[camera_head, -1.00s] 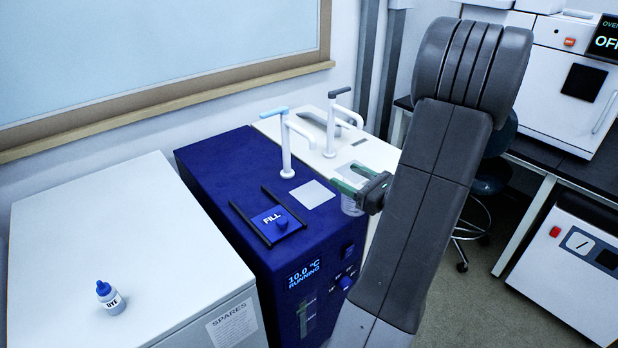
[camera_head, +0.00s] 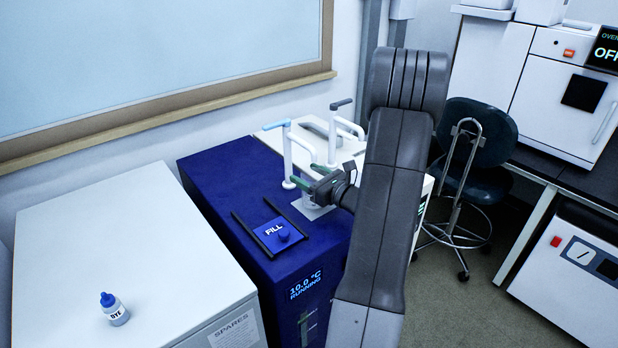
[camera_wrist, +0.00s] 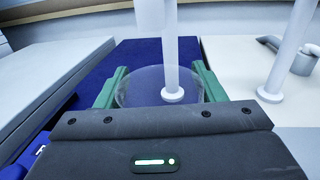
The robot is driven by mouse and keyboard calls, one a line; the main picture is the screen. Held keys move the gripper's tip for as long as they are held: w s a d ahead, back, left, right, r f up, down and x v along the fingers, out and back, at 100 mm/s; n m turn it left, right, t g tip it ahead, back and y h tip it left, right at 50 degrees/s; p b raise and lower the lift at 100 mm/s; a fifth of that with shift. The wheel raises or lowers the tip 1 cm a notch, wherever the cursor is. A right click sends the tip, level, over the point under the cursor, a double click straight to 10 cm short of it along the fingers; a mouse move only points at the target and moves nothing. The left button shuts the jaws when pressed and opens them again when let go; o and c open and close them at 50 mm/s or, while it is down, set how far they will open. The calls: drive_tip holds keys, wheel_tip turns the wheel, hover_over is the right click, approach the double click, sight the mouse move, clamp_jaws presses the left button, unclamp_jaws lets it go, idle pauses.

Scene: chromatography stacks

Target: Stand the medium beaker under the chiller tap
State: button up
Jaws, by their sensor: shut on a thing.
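The clear medium beaker (camera_wrist: 145,88) sits between the green fingers of my gripper (camera_wrist: 158,86) in the wrist view, rim up. My gripper is shut on it; it also shows in the head view (camera_head: 308,183). The blue chiller (camera_head: 225,170) carries a white tap (camera_head: 288,158) with a blue handle. In the wrist view the tap's spout (camera_wrist: 152,14) hangs over the beaker's near part, and its post stands just behind the beaker. The beaker is over the pale square pad (camera_head: 318,210) or close to it. My gripper partly hides it, and I cannot tell whether its base touches.
A second white tap (camera_head: 335,135) with a dark handle stands on the white unit to the right. A FILL panel (camera_head: 275,232) between dark rails lies in front. A dye bottle (camera_head: 113,309) stands on the white cabinet (camera_head: 110,240) at left.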

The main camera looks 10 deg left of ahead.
drive_tip(key=shift+f, duration=0.35)
drive_tip(key=shift+f, duration=0.25)
drive_tip(key=o, duration=1.1)
drive_tip(key=shift+r, duration=0.2)
drive_tip(key=shift+s+d, duration=0.15)
drive_tip(key=shift+d, duration=0.15)
drive_tip(key=b+v, duration=0.1)
drive_tip(key=v, duration=1)
drive_tip(key=shift+s+d, duration=0.15)
drive_tip(key=shift+s, duration=0.05)
